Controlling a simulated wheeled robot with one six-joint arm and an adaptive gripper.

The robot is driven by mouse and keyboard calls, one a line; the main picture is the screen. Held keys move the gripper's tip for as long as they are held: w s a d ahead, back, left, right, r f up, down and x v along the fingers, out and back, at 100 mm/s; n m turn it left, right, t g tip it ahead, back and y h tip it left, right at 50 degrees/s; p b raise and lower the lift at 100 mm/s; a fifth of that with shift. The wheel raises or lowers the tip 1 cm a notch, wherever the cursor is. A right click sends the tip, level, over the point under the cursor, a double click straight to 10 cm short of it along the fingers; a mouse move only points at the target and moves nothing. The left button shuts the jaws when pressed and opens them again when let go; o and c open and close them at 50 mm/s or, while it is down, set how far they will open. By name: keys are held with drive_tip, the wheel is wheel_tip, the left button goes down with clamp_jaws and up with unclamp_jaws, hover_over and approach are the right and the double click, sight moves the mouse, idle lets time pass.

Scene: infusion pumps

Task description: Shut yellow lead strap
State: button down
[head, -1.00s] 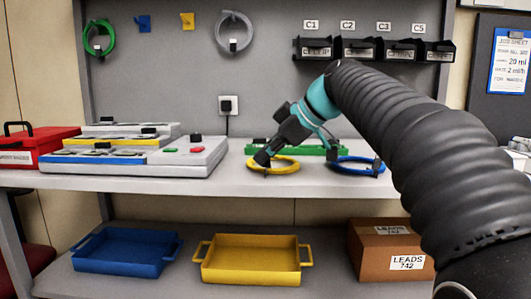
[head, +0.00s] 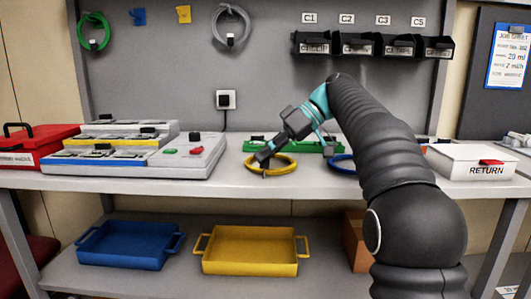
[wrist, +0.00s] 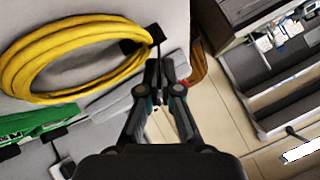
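The yellow lead (head: 284,168) lies coiled on the bench in the head view; in the wrist view the coil (wrist: 75,54) fills the upper left. Its black strap (wrist: 139,38) wraps the coil's right end, with a thin dark strip standing up toward my fingertips. My gripper (wrist: 159,72) points down at the strap, its two fingers drawn close together with the strip between them. The strap's fastening is too small to make out.
A green tray (head: 255,144) lies behind the coil, and a blue lead (head: 340,164) is right of it, partly behind my arm. A pump rack (head: 185,157) stands left. A white RETURN box (head: 470,163) is at the right. The bench's front edge is close to the coil.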

drive_tip(key=shift+w+f+m+g+y, duration=0.2)
drive_tip(key=shift+m+g+y, duration=0.1)
drive_tip(key=shift+m+g, duration=0.15)
drive_tip(key=shift+g, duration=0.25)
